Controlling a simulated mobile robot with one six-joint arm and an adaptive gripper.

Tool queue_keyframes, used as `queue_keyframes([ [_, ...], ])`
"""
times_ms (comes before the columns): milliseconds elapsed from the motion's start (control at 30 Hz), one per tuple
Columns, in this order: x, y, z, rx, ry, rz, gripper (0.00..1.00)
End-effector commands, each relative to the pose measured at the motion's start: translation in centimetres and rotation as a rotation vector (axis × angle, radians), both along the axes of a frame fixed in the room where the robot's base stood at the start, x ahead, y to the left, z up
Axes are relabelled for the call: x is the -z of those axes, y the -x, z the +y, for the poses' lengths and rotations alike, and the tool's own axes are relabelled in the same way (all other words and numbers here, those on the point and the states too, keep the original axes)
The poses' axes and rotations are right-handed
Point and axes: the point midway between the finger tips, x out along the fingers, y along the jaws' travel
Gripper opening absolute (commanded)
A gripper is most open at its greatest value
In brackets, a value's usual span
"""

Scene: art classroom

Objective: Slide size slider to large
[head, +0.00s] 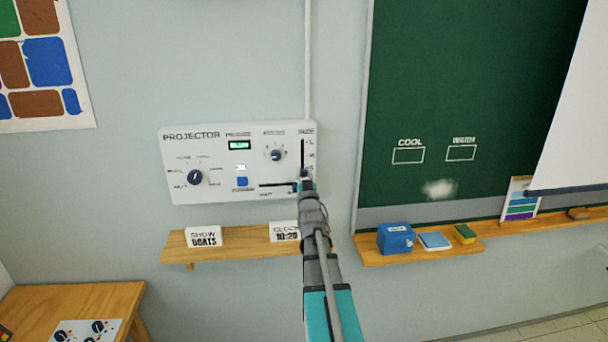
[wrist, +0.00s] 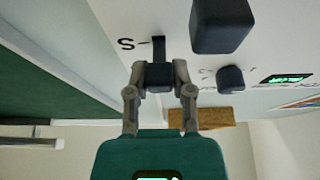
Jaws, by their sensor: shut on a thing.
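The white projector panel (head: 220,190) is on the wall. Its size slider (head: 302,150) is a dark vertical slot at the right edge, marked L at the top, M in the middle and S at the bottom. My gripper (head: 305,180) is at the low end of this slot. In the wrist view, the dark slider knob (wrist: 159,77) sits between the fingertips, which are shut on it. The S mark (wrist: 126,44) and the slot's end (wrist: 158,48) show close by. The knob is near S; its exact offset is hard to tell.
A horizontal slider's dark knob (wrist: 222,27) is close beside my gripper. The focus dial (head: 275,155) is left of the slot. A wooden shelf (head: 230,249) with cards is below. The chalkboard (head: 460,80) is to the right. The slot above the knob is clear.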

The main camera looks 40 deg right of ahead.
Motion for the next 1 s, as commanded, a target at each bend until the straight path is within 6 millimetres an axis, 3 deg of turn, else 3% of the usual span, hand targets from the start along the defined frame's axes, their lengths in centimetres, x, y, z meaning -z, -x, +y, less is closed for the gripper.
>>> queue_keyframes([
  [1000,-8.7,0.0,0.0,0.0,0.0,0.0,0.0],
])
